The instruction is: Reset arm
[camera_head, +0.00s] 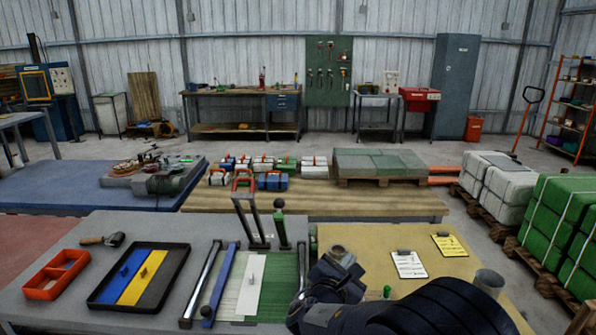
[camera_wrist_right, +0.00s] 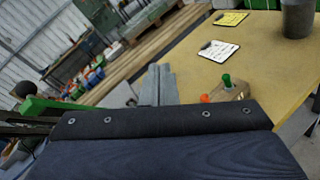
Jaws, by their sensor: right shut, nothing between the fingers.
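My right arm comes in from the lower right of the head view. Its gripper (camera_head: 341,258) is raised over the near bench, by the left part of the tan tabletop (camera_head: 385,243). In the right wrist view the two grey fingers of this gripper (camera_wrist_right: 159,84) are together, with nothing seen between them. The dark wrist housing fills the bottom of that view. My left gripper is not in view.
A cutting jig (camera_head: 262,274) with green slats and a white strip lies left of my right arm. A black tray (camera_head: 177,258) and an orange bin (camera_head: 44,292) are further left. Clipboards (camera_head: 408,265) and a grey cup (camera_head: 489,282) stand on the tan top.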

